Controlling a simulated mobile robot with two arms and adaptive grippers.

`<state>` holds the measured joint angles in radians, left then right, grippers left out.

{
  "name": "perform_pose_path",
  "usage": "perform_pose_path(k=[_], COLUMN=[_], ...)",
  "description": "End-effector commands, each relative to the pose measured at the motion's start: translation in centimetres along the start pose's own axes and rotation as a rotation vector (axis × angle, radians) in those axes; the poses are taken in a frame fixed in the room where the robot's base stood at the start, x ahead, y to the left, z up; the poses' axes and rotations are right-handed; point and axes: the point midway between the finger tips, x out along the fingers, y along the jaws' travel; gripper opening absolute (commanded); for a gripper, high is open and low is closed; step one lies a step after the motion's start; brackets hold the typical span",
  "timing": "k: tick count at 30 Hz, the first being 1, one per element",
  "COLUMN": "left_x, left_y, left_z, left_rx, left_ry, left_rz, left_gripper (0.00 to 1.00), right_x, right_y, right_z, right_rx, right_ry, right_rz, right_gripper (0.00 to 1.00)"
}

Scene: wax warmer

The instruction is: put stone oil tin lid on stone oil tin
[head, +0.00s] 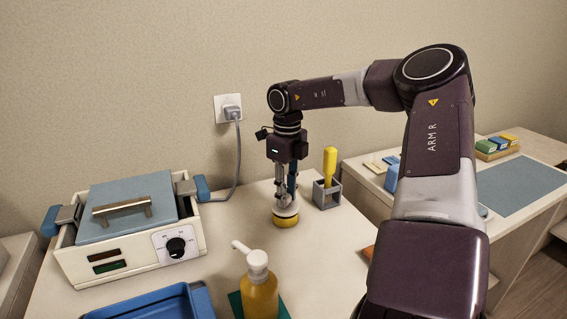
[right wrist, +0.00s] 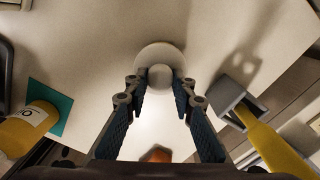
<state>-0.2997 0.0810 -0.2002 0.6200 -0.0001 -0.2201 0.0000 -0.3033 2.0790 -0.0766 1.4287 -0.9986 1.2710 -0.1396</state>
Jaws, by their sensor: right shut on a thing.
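The stone oil tin (head: 285,222) is a low yellow round tin on the table, below my right gripper (head: 286,198). The pale stone oil tin lid (head: 287,210) is at the top of the tin. I cannot tell whether it is fully seated or a hair above. In the right wrist view the lid (right wrist: 160,53) is a white disc with a round knob, and my right gripper (right wrist: 160,82) is shut on that knob, pointing down. The lid hides the tin there. My left gripper is not in view.
A wax warmer (head: 130,235) stands left. A yellow pump bottle (head: 260,290) stands on a teal mat in front. A grey holder (head: 327,193) with a yellow-handled tool is close to the right of the tin. A blue tray (head: 150,305) lies front left.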

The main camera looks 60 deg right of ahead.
Motion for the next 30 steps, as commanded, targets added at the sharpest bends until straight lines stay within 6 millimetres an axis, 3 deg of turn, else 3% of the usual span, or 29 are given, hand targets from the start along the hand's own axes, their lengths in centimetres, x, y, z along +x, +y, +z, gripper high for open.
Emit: perform_pose_path(k=[25, 26, 30], left_x=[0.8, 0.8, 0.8], left_y=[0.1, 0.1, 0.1], left_z=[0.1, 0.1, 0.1], left_rx=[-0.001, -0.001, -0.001], left_ry=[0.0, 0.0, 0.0], left_rz=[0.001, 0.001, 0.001], left_gripper=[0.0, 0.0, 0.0], right_x=[1.1, 1.1, 1.1], right_y=[0.0, 0.0, 0.0], right_z=[0.0, 0.0, 0.0], right_rx=[0.0, 0.0, 0.0], right_ry=[0.0, 0.0, 0.0], right_rz=[0.0, 0.0, 0.0], right_gripper=[0.0, 0.26, 0.42])
